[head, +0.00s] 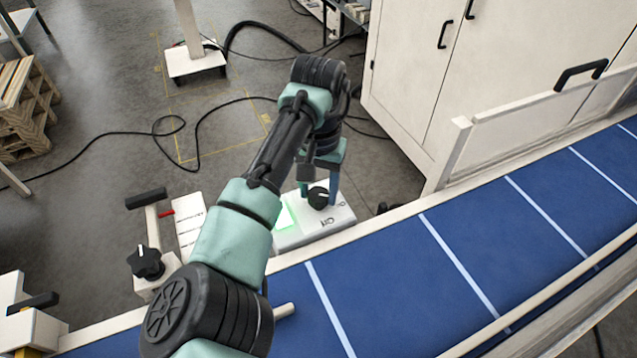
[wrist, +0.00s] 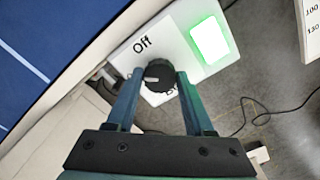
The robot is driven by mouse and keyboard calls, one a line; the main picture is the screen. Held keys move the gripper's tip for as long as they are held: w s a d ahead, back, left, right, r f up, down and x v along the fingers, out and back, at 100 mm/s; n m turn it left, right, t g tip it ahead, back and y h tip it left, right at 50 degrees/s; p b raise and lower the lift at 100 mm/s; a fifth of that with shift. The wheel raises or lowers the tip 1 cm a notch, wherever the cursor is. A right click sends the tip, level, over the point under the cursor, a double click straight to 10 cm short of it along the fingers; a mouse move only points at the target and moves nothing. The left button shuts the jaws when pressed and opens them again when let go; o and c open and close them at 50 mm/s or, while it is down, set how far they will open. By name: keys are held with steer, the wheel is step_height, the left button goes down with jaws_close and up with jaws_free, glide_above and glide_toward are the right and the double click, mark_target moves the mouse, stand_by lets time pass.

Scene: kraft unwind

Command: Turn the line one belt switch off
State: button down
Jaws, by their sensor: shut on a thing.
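The belt switch is a round black knob (wrist: 160,76) on a white switch box (head: 318,226). A white mark on the knob points roughly left in the wrist view. The word "Off" is printed above and left of the knob there; another label below is mostly hidden. A lit green lamp (wrist: 209,41) sits beside the knob, and its glow also shows in the head view (head: 285,217). My gripper (wrist: 160,78) is shut on the knob, one finger on each side. In the head view the knob (head: 318,197) shows just below my fingers.
A blue belt conveyor (head: 400,270) with white cross lines runs along the box's near side. Another black knob (head: 146,262) on a white post stands to the left. A white cabinet (head: 420,70) stands behind. Black cables (head: 200,150) lie on the grey floor.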

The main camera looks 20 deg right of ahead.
mark_target(319, 194)
steer(key=m+p, duration=0.1)
steer(key=m, duration=0.3)
steer(key=shift+r+m, duration=0.1)
steer(key=shift+m, duration=0.2)
steer(key=shift+m+p, duration=0.5)
steer(key=shift+m, duration=2)
steer(key=shift+c, duration=1.4)
jaws_free()
step_height(319, 194, up, 13)
